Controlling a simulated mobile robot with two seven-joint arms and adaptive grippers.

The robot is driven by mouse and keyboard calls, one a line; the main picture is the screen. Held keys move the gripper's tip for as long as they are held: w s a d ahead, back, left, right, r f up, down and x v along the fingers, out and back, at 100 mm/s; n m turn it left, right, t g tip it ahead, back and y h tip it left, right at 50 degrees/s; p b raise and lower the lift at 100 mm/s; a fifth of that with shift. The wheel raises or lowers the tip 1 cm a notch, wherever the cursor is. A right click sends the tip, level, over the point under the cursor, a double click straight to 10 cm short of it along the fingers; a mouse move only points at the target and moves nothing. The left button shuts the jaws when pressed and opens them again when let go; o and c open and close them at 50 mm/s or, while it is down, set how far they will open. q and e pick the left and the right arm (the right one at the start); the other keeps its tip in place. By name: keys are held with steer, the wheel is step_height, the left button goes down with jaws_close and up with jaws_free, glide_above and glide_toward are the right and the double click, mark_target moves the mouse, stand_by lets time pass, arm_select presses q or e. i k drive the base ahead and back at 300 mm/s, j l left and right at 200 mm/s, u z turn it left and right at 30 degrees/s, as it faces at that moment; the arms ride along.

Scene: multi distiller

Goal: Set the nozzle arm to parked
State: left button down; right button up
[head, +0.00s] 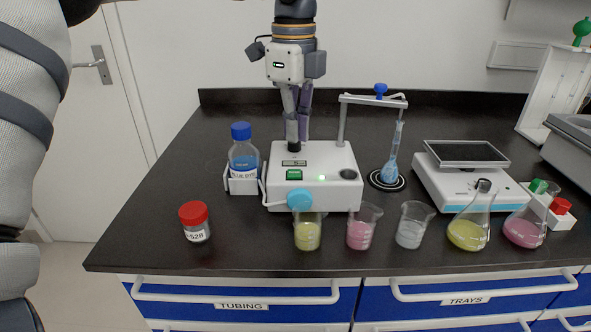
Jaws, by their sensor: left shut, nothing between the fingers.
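The white dispenser box (330,190) stands mid-bench with a lit green switch, a small green light and a dark knob on it. A grey post rises from its back right, and the nozzle arm (358,99) runs right from it, with a blue knob (381,89) on top. The arm's outer end is above a flask (391,165) with blue liquid on a dark round pad. My left gripper (293,147) points down, shut and empty, its tips at the box's back left top; I cannot tell whether they touch. My right gripper is not in view.
A blue-capped bottle (243,160) stands in a white holder left of the box. A red-capped jar (195,222), several beakers and flasks line the front. A balance (468,187) stands right. The black bench (165,175) is clear at left.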

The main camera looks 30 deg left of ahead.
mark_target(380, 87)
steer(key=k, duration=1)
